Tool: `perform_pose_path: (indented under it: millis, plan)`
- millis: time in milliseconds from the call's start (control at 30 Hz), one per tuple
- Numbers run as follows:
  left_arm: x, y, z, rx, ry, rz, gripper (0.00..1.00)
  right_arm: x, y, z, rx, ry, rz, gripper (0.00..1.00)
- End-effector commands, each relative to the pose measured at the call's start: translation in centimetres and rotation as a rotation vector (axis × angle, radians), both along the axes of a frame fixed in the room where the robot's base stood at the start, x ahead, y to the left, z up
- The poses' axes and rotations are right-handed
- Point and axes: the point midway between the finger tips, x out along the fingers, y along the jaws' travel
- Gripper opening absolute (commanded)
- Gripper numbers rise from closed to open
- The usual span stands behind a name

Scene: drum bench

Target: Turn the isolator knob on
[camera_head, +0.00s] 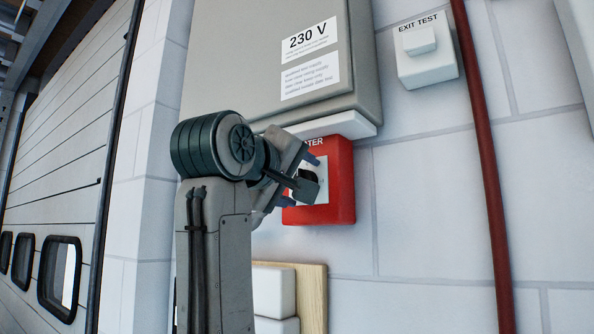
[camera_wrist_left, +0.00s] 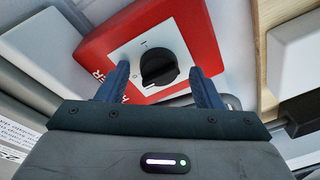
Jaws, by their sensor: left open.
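The isolator is a red box (camera_head: 342,180) with a white face plate, on the wall below a grey cabinet. Its black knob (camera_wrist_left: 158,65) shows in the left wrist view, in the middle of the plate, with small marks around it. In the head view my left arm partly covers the knob and plate. My left gripper (camera_wrist_left: 165,82) is open, with one blue-grey finger on each side of the knob's near end in the left wrist view. I cannot tell whether a finger touches the knob. My right gripper is not in view.
A grey cabinet (camera_head: 228,60) labelled 230 V hangs above the isolator. A white EXIT TEST box (camera_head: 428,66) and a dark red pipe (camera_head: 483,150) are to its right. A wooden board (camera_head: 313,300) with white boxes is below. A panelled door (camera_head: 65,150) stands at left.

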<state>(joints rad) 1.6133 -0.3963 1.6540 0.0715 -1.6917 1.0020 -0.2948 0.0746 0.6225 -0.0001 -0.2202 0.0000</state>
Motion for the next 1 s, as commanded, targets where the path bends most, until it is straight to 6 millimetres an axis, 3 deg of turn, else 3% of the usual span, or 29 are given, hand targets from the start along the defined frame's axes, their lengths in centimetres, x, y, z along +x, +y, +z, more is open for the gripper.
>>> perform_pose_path:
  millis: [300, 500, 533, 1000]
  plan:
    - [0.2, -0.1, -0.1, 0.0, 0.0, 0.0, 0.58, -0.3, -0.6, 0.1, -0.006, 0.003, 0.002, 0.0]
    - [0.2, -0.1, 0.0, 0.0, 0.0, 0.0, 0.19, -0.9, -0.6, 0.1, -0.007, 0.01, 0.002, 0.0]
    - [0.2, -0.1, -0.1, 0.0, 0.0, 0.0, 0.16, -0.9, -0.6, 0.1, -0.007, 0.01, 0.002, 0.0]
    - [0.2, -0.1, -0.4, 0.093, -0.065, -0.001, 0.16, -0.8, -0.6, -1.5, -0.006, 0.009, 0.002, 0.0]
